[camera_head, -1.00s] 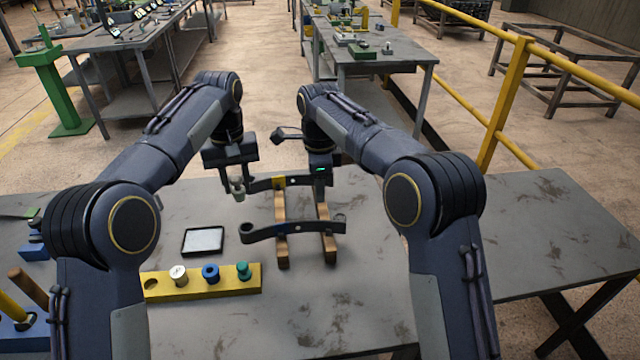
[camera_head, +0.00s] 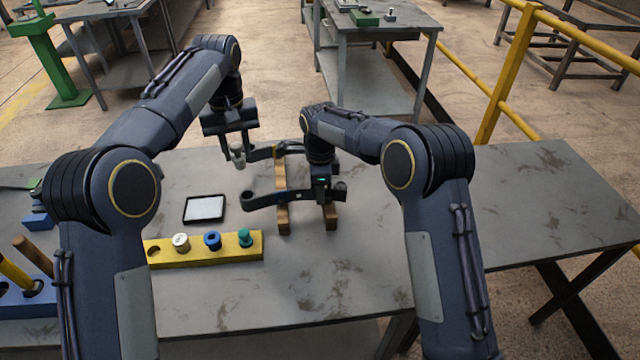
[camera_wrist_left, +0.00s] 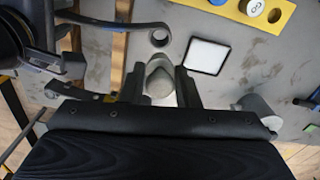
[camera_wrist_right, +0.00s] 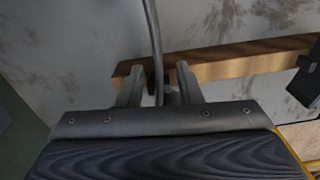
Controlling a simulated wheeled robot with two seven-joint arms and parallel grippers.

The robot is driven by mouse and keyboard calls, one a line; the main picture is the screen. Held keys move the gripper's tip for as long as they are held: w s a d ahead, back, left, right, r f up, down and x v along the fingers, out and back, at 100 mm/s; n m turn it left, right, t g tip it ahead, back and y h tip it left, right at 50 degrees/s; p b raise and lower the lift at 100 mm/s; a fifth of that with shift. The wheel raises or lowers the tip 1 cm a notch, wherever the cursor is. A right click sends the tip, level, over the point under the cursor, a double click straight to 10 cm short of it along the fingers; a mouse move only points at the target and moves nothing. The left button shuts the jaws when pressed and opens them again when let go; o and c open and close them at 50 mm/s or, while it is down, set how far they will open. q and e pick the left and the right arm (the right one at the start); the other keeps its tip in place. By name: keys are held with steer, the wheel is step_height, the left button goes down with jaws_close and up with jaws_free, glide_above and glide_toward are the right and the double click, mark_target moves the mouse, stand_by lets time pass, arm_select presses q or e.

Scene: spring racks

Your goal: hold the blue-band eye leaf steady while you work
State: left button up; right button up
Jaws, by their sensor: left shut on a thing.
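The blue-band eye leaf (camera_head: 262,201) is a dark curved strip with an eye at each end. It lies across two wooden rails (camera_head: 282,221), nearer me than a second dark leaf (camera_head: 262,154). My right gripper (camera_head: 323,196) is down at its right part; in the right wrist view the leaf's edge (camera_wrist_right: 154,35) runs between the open fingers (camera_wrist_right: 160,88), with gaps visible. My left gripper (camera_head: 237,150) is shut on a grey cylinder (camera_wrist_left: 159,78), held by the left end of the second leaf. The blue-band leaf's left eye (camera_wrist_left: 159,36) is empty.
A yellow holder (camera_head: 205,248) with white, blue and green plugs stands at the front. A dark-framed pale panel (camera_head: 205,208) lies left of the leaves. A blue block (camera_head: 30,296) with upright handles is at far left. The table's right side is clear.

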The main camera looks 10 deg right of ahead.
steer(key=shift+c, duration=0.4)
jaws_close()
stand_by(0.9)
arm_select(q)
steer(key=shift+f, duration=1.5)
arm_select(e)
steer(key=shift+r, duration=0.1)
